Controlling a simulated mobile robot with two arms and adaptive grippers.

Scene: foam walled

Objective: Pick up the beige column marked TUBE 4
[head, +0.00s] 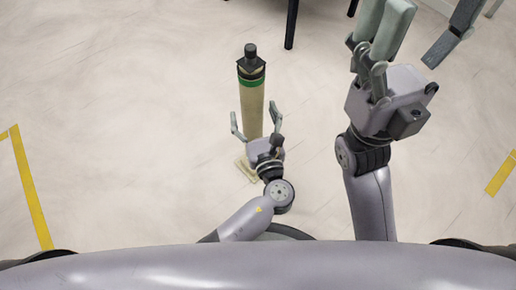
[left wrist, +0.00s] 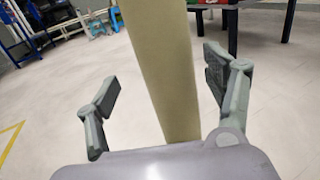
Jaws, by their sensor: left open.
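The beige column (head: 252,105) stands upright on the floor in the head view, with a green band and a black cap at its top. No TUBE 4 lettering is readable. My left gripper (head: 254,114) is open at the column's lower part, its fingers spread to either side. In the left wrist view the column (left wrist: 165,70) rises between the two fingers, with gaps on both sides. Its top is out of that view, and my gripper body hides its foot. My right gripper (head: 382,30) is raised at the upper right, away from the column; its fingertips are partly cut off.
Dark furniture legs (head: 291,24) stand behind the column. Yellow floor tape (head: 30,190) lies at the left, with another strip (head: 501,174) at the right. A blue rack (left wrist: 25,30) stands far back left. The floor around the column is mostly clear.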

